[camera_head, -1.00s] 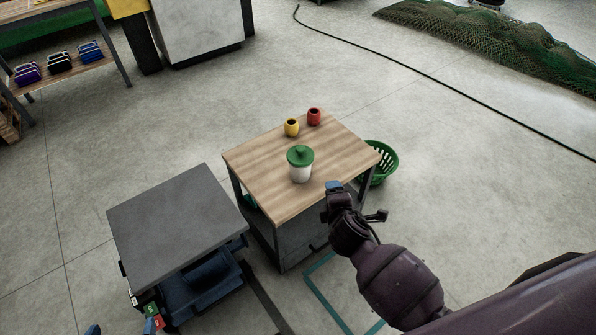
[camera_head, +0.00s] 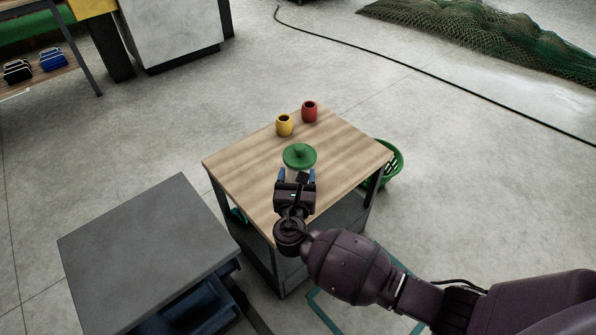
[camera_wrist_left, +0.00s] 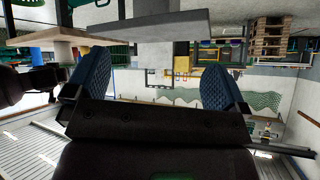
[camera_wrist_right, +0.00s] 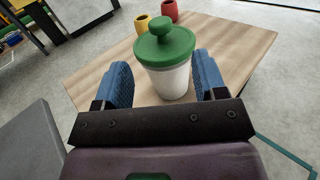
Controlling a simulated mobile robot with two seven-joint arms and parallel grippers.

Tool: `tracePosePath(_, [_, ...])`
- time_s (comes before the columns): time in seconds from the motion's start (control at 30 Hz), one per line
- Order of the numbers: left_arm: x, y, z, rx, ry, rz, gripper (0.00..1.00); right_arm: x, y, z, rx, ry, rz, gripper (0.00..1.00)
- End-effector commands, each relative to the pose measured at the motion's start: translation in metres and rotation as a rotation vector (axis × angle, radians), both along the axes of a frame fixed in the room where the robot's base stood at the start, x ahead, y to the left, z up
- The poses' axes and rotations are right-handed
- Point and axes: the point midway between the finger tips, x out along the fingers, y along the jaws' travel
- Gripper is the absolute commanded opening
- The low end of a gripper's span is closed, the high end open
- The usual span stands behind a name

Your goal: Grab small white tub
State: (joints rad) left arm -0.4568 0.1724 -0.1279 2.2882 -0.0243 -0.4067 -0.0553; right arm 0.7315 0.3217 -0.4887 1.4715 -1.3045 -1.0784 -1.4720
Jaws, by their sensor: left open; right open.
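The small white tub (camera_wrist_right: 170,82) has a green lid with a knob and stands upright on the wooden tabletop. In the head view its green lid (camera_head: 299,156) shows, while its white body is mostly hidden by my right gripper (camera_head: 297,175). In the right wrist view, my right gripper (camera_wrist_right: 165,85) is open, with one blue finger on each side of the tub's lower body; I cannot tell if either touches it. My left gripper (camera_wrist_left: 160,82) is open and empty in the left wrist view, away from the tub. It is not seen in the head view.
A yellow cup (camera_head: 285,125) and a red cup (camera_head: 309,112) stand behind the tub on the wooden table (camera_head: 235,165). A green basket (camera_head: 394,165) is on the floor at the right. A grey-topped cart (camera_head: 145,240) stands at left.

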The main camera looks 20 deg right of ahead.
Motion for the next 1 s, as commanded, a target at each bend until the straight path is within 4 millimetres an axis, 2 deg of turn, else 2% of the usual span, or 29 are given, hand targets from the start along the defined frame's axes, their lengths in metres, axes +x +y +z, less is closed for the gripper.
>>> tracePosePath(0.1, [0.000, -0.001, -0.003, 0.006, 0.001, -0.009, 1.00, 0.015, -0.008, -0.004, -0.001, 0.004, 0.000, 0.65])
tracePosePath(0.43, [0.002, -0.002, -0.005, 0.016, -0.005, -0.021, 1.00, 0.037, -0.018, -0.004, 0.002, 0.005, 0.000, 0.65])
tracePosePath(0.7, [0.006, -0.006, -0.008, 0.031, -0.017, -0.044, 1.00, 0.068, -0.033, -0.008, 0.003, 0.007, 0.001, 0.65])
tracePosePath(1.0, [0.010, -0.007, -0.004, 0.037, -0.031, -0.052, 1.00, 0.077, -0.037, -0.002, 0.004, 0.002, 0.000, 0.65])
